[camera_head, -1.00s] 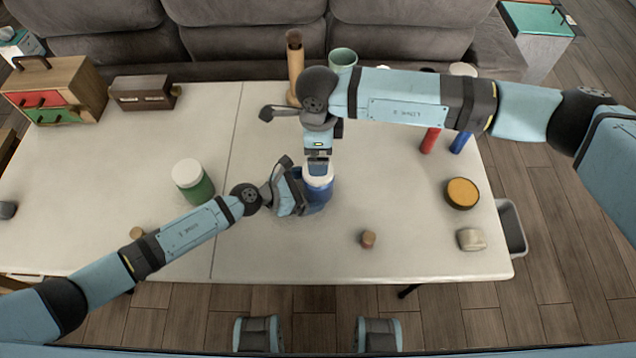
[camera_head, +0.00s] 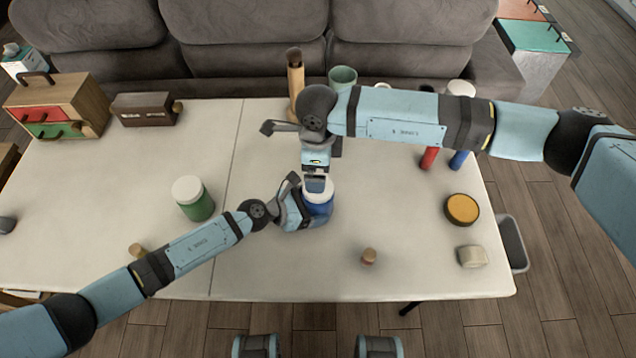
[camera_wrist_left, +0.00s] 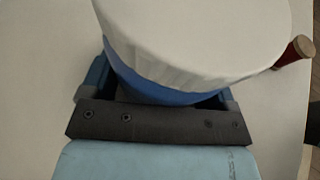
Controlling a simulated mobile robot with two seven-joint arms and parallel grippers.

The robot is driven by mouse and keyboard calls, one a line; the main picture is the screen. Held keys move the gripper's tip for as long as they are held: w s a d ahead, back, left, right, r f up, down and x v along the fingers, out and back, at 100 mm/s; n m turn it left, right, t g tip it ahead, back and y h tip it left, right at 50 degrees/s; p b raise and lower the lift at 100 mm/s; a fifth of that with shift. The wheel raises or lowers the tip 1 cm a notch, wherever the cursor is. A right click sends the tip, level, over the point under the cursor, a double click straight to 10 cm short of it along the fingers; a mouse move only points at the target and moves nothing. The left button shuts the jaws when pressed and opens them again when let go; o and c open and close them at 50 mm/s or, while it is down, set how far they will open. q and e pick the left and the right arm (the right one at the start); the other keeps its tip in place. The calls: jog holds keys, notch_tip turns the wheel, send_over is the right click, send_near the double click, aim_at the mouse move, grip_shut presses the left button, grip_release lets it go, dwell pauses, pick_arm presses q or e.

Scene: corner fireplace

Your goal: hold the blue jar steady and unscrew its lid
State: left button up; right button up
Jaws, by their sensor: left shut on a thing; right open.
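The blue jar (camera_head: 319,207) stands on the white table with a white lid (camera_head: 324,190) on top. In the left wrist view the white lid (camera_wrist_left: 200,35) fills the upper middle, with a strip of the blue jar (camera_wrist_left: 165,90) below it. My left gripper (camera_head: 308,208) is shut on the jar's body from the left. My right gripper (camera_head: 316,180) points down from above, at the lid, and is open. Its fingertips are small in the head view, and I cannot tell whether they touch the lid.
A green jar with a white lid (camera_head: 193,198) stands to the left. A small cork-topped piece (camera_head: 369,257), a yellow-topped round tin (camera_head: 461,209) and a pale block (camera_head: 471,257) are on the right. A wooden bottle (camera_head: 295,80) and a green cup (camera_head: 342,77) stand behind my right wrist.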

aim_at(318, 199)
jog(key=m, duration=0.5)
jog(key=shift+s+a+m, duration=0.15)
jog(key=shift+a+m, duration=0.2)
jog(key=shift+m, duration=0.05)
jog(key=m, duration=1.9)
jog(key=shift+d+m, duration=0.3)
jog(key=shift+d, duration=0.05)
jog(key=shift+f+m, duration=0.3)
jog(key=shift+f, duration=3.75)
jog(key=c, duration=0.9)
jog(key=o, duration=0.9)
